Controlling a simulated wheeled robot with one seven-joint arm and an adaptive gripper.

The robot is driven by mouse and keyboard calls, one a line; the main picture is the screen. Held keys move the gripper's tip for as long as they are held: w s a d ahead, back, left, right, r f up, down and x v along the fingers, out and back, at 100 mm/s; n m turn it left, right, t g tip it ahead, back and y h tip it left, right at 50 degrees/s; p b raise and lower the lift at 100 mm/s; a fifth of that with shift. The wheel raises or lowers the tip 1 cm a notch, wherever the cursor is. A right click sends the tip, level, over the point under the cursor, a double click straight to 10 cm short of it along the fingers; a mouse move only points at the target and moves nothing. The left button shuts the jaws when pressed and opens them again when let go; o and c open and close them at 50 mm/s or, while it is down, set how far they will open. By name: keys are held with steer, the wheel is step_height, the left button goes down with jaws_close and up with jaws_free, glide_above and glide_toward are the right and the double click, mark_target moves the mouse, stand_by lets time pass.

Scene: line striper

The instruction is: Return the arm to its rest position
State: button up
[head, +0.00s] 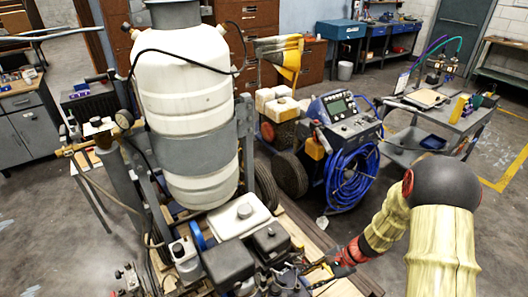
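My arm, in pale yellow sleeves with a dark round joint (446,182), enters from the lower right of the head view. It bends at that joint and reaches down and left to a red and black wrist (350,254). My gripper (318,277) is low in the middle of the view, beside the engine of the line striper (240,262). It is small and dark against the clutter there. I cannot tell whether its fingers are apart, hold anything or touch the machine.
The striper's large white tank (188,95) stands at left. A blue machine with coiled hose (352,165) stands behind my wrist. A grey cart (435,125) with tools and containers stands at the right rear. Open concrete floor (505,235) lies at the right.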

steer(key=s+d+r+n+t+h, duration=0.1)
steer(key=s+r+n, duration=0.3)
steer(key=r, duration=0.8)
steer(key=s+d+r+n+t+h, duration=0.1)
steer(key=s+r+n+h, duration=0.3)
steer(key=s+r, duration=0.4)
steer(key=s+r+n+t+h, duration=0.2)
steer(key=s+r+n, duration=0.3)
steer(key=r, duration=1.2)
steer(key=shift+s+d+r+n+t, duration=0.35)
steer(key=shift+s+d+n+t, duration=0.1)
steer(key=shift+t, duration=0.35)
